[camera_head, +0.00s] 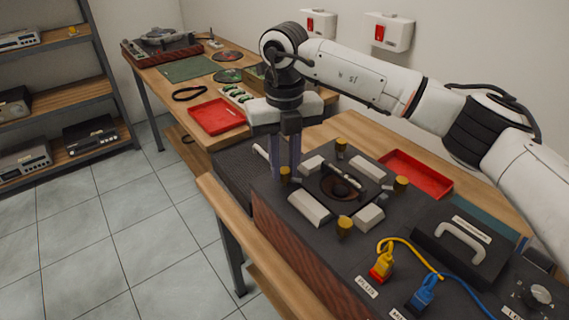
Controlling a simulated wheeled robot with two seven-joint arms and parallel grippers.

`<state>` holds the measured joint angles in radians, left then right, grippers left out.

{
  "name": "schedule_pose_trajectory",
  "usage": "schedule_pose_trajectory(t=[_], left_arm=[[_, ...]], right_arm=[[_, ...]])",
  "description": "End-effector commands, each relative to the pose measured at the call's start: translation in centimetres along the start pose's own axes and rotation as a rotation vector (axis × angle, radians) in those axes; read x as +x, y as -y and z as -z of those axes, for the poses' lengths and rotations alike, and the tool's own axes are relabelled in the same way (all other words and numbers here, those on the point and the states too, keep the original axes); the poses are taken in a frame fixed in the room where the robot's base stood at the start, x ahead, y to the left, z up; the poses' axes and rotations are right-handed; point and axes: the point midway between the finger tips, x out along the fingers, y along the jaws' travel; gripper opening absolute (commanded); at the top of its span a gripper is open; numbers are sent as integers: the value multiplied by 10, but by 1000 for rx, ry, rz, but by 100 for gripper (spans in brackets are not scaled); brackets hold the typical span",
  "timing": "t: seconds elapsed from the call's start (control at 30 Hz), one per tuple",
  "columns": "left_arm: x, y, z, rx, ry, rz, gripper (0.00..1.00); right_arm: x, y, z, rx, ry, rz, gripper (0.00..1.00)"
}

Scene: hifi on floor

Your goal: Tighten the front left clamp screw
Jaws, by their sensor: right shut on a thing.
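A dark fixture plate (333,168) on the bench carries several brass-coloured clamp screws and pale clamp blocks around a round dark speaker-like part (340,188). My right gripper (286,172) points down at the left side of the fixture, shut on the leftmost clamp screw (285,174). Its fingers partly hide that screw. The other clamp screws stand free at the back (341,147), at the right (401,184) and at the near side (344,226). My left gripper is not in view.
A yellow plug (383,266), a blue plug (424,293) and a dark box with a grey handle (462,243) lie nearer right. Red trays (424,172) (215,117) lie beyond and on the left table. A shelf (60,95) stands far left over open tiled floor.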

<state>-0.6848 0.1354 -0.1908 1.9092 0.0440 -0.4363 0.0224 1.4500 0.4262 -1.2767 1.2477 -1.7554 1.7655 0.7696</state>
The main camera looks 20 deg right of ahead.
Motion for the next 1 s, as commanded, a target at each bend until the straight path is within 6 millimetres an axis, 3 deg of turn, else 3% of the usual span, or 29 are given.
schedule_pose_trajectory(t=[0.03, 0.07, 0.17, 0.57, 1.0], left_arm=[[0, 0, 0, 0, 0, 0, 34], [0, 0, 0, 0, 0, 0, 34], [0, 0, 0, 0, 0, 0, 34], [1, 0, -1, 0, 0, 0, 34], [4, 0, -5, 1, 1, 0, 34]], right_arm=[[-1, 0, -1, 2, 2, 0, 0], [-1, 0, -1, 2, 2, 0, 22], [-1, 0, -1, 2, 2, 0, 39], [-8, 0, -1, 0, 2, -1, 39], [-87, 0, -1, 1, 4, -1, 39]])
